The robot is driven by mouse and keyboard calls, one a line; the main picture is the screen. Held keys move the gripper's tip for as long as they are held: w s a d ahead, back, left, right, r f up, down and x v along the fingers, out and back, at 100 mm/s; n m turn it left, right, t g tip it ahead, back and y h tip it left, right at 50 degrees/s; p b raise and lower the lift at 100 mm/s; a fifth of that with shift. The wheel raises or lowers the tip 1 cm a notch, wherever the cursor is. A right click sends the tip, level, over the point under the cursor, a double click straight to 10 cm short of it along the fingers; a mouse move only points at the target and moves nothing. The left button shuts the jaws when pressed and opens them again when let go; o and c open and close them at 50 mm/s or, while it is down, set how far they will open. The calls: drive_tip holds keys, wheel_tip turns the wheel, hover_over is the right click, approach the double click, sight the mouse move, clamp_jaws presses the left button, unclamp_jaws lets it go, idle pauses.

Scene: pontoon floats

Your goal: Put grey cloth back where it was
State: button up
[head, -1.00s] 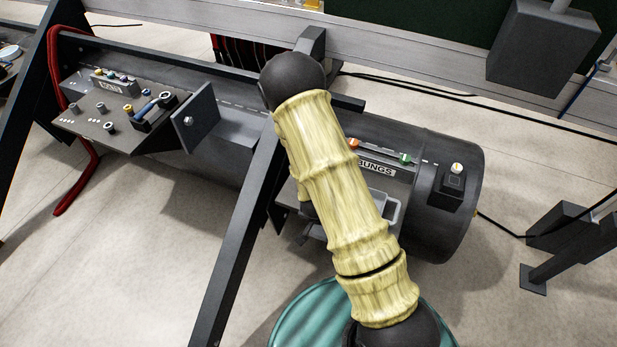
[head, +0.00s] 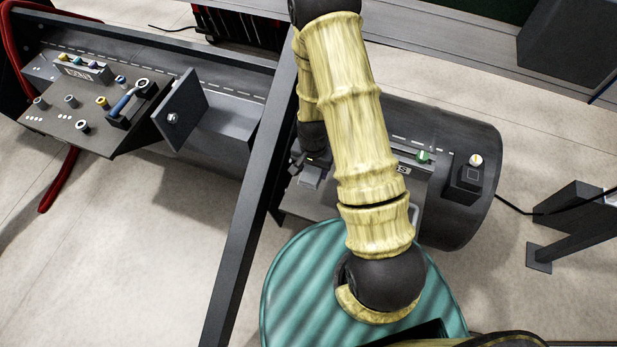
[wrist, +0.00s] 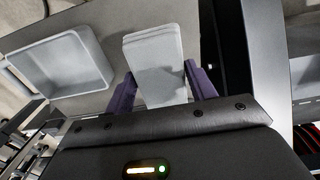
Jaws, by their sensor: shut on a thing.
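In the wrist view the grey cloth (wrist: 155,50) is a flat, light grey folded strip between the two purple fingers of my gripper (wrist: 159,76), which is shut on it. The cloth reaches out past the fingertips over a grey surface; I cannot tell whether it touches that surface. In the head view my gripper (head: 298,163) is partly hidden behind my yellow-sleeved arm, over the left part of a shelf on the dark cylindrical float. A small light grey patch beside it (head: 311,177) looks like the cloth.
A shallow grey tray (wrist: 62,62) lies left of the cloth in the wrist view, mostly hidden by my arm in the head view. A dark slanted beam (head: 245,210) stands close left of my gripper. A green-knobbed slider (head: 423,156) and button box (head: 470,176) are right.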

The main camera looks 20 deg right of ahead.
sight(313, 177)
drive_tip(key=shift+w+d, duration=0.1)
drive_tip(key=shift+w, duration=0.2)
drive_tip(key=shift+s+f, duration=0.1)
drive_tip(key=shift+s, duration=0.25)
drive_tip(key=shift+s+f, duration=0.1)
drive_tip(key=shift+f, duration=0.25)
wheel_tip(313, 177, down, 4)
drive_tip(key=shift+r+p, duration=0.15)
drive_tip(key=shift+p, duration=0.25)
drive_tip(key=shift+f, duration=0.6)
drive_tip(key=shift+f, duration=0.1)
drive_tip(key=shift+w+f+p, duration=0.2)
drive_tip(key=shift+f+p, duration=0.25)
drive_tip(key=shift+f, duration=1.55)
drive_tip(key=shift+s, duration=0.1)
